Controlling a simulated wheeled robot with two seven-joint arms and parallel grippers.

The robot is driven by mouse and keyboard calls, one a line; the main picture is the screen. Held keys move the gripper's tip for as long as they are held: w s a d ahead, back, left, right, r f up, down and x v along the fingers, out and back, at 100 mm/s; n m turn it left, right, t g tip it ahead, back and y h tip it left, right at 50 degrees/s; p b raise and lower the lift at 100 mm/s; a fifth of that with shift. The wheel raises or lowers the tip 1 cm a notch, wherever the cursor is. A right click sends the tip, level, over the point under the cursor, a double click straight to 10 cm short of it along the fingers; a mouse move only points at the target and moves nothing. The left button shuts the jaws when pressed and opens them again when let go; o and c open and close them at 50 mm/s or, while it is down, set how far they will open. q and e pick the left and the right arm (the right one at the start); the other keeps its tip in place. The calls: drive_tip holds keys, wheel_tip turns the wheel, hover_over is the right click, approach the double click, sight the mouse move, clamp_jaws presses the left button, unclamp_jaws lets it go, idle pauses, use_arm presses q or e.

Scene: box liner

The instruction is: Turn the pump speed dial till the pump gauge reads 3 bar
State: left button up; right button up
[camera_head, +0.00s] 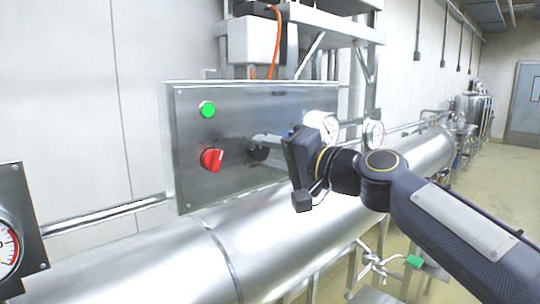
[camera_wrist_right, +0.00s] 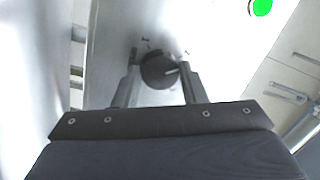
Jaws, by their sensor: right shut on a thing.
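The dark round dial (camera_head: 258,152) is on the steel control panel (camera_head: 230,115), right of a red knob. In the right wrist view the dial (camera_wrist_right: 158,72) shows as a black disc with a pale pointer mark. My right gripper (camera_head: 265,146) reaches in from the right and is shut on the dial, one finger on each side in the wrist view (camera_wrist_right: 158,68). A white round gauge (camera_head: 326,125) shows at the panel's right, partly hidden by my right gripper. Its needle and numbers are too small to read. My left gripper is not in view.
A green lamp (camera_head: 208,109) and the red knob (camera_head: 212,160) are on the panel's left. Another gauge (camera_head: 373,133) stands farther right, and one with a red arc (camera_head: 6,250) is at the left edge. A large steel cylinder (camera_head: 180,262) runs below the panel.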

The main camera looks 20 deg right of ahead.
drive_tip(key=m, duration=0.3)
drive_tip(key=shift+m, duration=0.4)
drive_tip(key=m+t, duration=0.1)
drive_tip(key=m, duration=0.2)
drive_tip(key=shift+m, duration=0.4)
drive_tip(key=m, duration=0.4)
drive_tip(key=shift+a+m+h+p, duration=0.1)
drive_tip(key=shift+m+h+p, duration=0.25)
drive_tip(key=shift+m+h, duration=0.05)
drive_tip(key=shift+m+t+h+p, duration=0.3)
drive_tip(key=shift+m+p, duration=0.2)
drive_tip(key=shift+m, duration=1.6)
drive_tip(key=o, duration=1)
drive_tip(key=shift+s, duration=0.1)
